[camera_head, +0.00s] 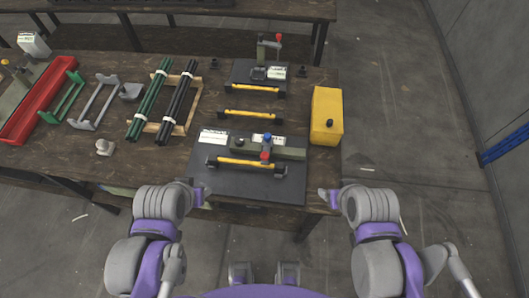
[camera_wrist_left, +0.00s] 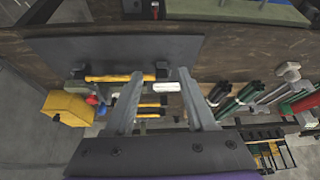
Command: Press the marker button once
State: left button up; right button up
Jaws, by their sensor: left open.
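No label I can read tells which is the marker button. My left gripper (camera_head: 204,194) is at the plate's front left, apart from the knobs; its fingers are open and empty in the wrist view (camera_wrist_left: 162,82). My right gripper (camera_head: 328,196) is near the table's front right corner, jaws unclear.
Green and black rods rest on a wooden frame (camera_head: 169,128). A red tray (camera_head: 37,104) is far left. Floor right of the table is clear.

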pick_arm(q)
jog(key=shift+w+d+r, duration=0.1)
jog(key=shift+r, duration=0.05)
jog(key=shift+c, duration=1.1)
jog(key=w+r+m, duration=0.1)
jog(key=w+d+r+m, duration=0.1)
jog(key=shift+d+r+m+g, duration=0.1)
jog(key=shift+d+m+g, duration=0.2)
jog(key=c, duration=0.5)
jog(key=w+d+r+m+g, duration=0.1)
jog(key=w+d+r+m, duration=0.1)
jog(key=m, duration=0.1)
jog(key=w+d+r+m+g, duration=0.1)
jog(key=w+d+r+m, duration=0.2)
jog(key=shift+w+d+m+h+p, duration=0.2)
jog(key=shift+w+m+h+p, duration=0.05)
jog(key=shift+m+h+p, duration=0.1)
grip_shut()
jog(key=w+d+r+m+g, duration=0.2)
jog(key=w+d+r+m, duration=0.2)
jog(key=d+m, duration=0.6)
jog(key=shift+w+r+g+p, duration=0.2)
jog(key=shift+w+g+p, duration=0.15)
jog(key=shift+w, duration=0.5)
